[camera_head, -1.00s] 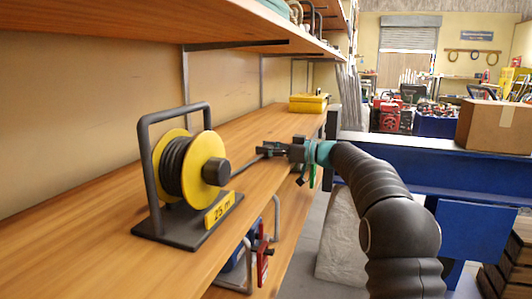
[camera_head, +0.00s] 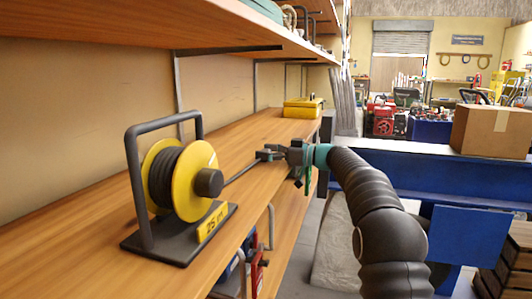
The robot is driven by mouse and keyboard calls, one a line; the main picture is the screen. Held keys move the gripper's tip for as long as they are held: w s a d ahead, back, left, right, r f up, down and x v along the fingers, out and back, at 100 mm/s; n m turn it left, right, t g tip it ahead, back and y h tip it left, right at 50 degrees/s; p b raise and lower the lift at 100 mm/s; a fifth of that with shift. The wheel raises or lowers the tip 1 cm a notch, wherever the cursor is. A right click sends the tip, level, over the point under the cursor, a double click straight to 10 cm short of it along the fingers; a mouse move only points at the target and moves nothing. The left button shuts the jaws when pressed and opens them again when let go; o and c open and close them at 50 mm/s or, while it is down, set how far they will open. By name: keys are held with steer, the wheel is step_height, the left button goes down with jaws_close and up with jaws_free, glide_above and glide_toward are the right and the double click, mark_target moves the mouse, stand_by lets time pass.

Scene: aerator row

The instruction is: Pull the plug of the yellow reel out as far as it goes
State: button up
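The yellow reel (camera_head: 203,180) stands upright in a dark frame on the wooden shelf, with dark cable wound between its yellow discs. A yellow label reading "25 m" is on its base. A short length of dark cable (camera_head: 238,173) runs straight from beside the hub up and right to my gripper (camera_head: 268,153). My gripper is above the shelf, right of the reel and apart from it. It appears shut on the plug at the cable's end; the plug is small and mostly hidden by the fingers.
A yellow case (camera_head: 303,107) lies farther back on the shelf (camera_head: 90,218). An upper shelf (camera_head: 120,25) hangs above. Red and blue items sit below the front edge. A blue beam (camera_head: 440,175) and a cardboard box (camera_head: 492,130) are at right.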

steer(key=shift+s+a, duration=0.1)
steer(key=shift+a, duration=0.05)
steer(key=v, duration=1.2)
steer(key=s+a+m+g+h+p, duration=0.15)
steer(key=s+m+h+p, duration=0.5)
steer(key=s, duration=1.65)
steer(key=s+d+f+m+h, duration=0.2)
steer(key=s+d+f+h, duration=0.1)
steer(key=s, duration=0.5)
steer(key=s+d+f+m+t+h, duration=0.1)
steer(key=s+d+f+m+h, duration=0.2)
steer(key=s, duration=0.5)
steer(key=s+d+f+m+t+h, duration=0.1)
steer(key=s+d+f+m+h, duration=0.2)
steer(key=s, duration=0.5)
steer(key=shift+s+d+f+h+p, duration=0.45)
steer(key=shift+d+f+h, duration=0.2)
steer(key=shift+f+h, duration=0.35)
